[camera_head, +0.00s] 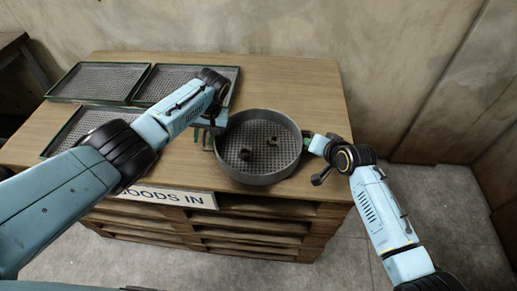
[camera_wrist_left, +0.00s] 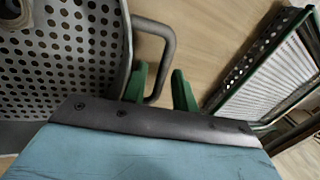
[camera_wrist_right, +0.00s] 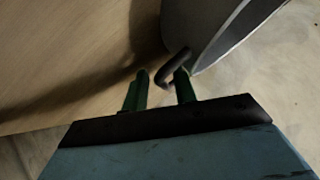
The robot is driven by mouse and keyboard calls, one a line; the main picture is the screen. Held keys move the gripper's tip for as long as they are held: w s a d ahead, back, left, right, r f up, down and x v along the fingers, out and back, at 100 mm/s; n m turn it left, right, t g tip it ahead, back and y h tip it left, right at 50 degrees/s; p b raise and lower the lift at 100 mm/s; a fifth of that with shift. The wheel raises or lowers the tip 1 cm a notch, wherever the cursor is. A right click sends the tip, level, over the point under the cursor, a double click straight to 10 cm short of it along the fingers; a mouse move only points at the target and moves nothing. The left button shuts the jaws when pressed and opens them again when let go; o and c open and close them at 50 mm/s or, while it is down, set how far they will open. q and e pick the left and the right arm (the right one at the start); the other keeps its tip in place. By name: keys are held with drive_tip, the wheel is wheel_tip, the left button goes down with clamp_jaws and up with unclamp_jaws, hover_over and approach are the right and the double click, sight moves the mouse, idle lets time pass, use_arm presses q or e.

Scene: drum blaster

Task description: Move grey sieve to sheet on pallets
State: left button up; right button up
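The grey sieve (camera_head: 281,171) is round with a perforated base and holds two small dark lumps. It is at the front right of the wooden sheet (camera_head: 300,85) on the pallets (camera_head: 255,232); I cannot tell whether it rests on it. My left gripper (camera_head: 210,132) is at the sieve's left side. In the left wrist view its green fingers (camera_wrist_left: 160,85) are apart, with the sieve's loop handle (camera_wrist_left: 168,45) between them. My right gripper (camera_head: 312,143) is at the right side. In the right wrist view its fingers (camera_wrist_right: 162,88) are apart, close to the other handle (camera_wrist_right: 172,71).
Green-edged mesh trays lie on the left part of the sheet, one at the back left (camera_head: 100,82). A "GOODS IN" sign (camera_head: 165,196) is on the front edge. A wall stands behind. Clear wood lies behind the sieve.

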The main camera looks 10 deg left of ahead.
use_arm(q)
drive_tip(key=shift+d+r, duration=0.1)
drive_tip(key=shift+d, duration=0.05)
use_arm(e)
drive_tip(key=shift+a+r, duration=0.1)
drive_tip(key=shift+a, duration=0.1)
drive_tip(key=shift+d, duration=0.1)
use_arm(q)
drive_tip(key=v, duration=0.7)
drive_tip(key=shift+r, duration=0.4)
use_arm(e)
drive_tip(key=v, duration=1.2)
use_arm(q)
drive_tip(key=shift+s, duration=0.1)
